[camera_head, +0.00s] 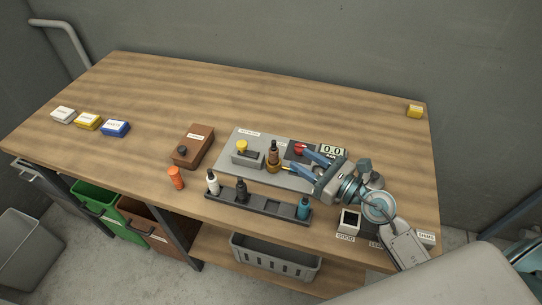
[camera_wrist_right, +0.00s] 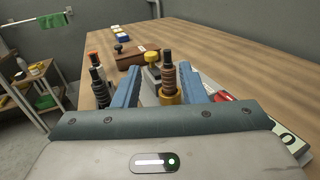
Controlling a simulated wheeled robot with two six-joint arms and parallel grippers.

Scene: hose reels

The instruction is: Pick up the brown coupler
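The brown coupler (camera_head: 273,150) stands upright in a gold-coloured round holder (camera_head: 273,167) on the grey plate. It also shows in the right wrist view (camera_wrist_right: 168,77), between the lines of the two fingers and nearer the right one. My right gripper (camera_head: 294,158) reaches in from the right with its two blue fingers spread apart. Its fingertips are just short of the coupler, with nothing visibly held. Whether a finger touches the holder cannot be told. My left gripper is not in view.
A black rack (camera_head: 258,205) in front holds white, black and teal couplers. A grey block with a yellow knob (camera_head: 242,147) stands left of the holder. A red knob (camera_head: 298,149) and a display (camera_head: 332,150) lie behind the fingers.

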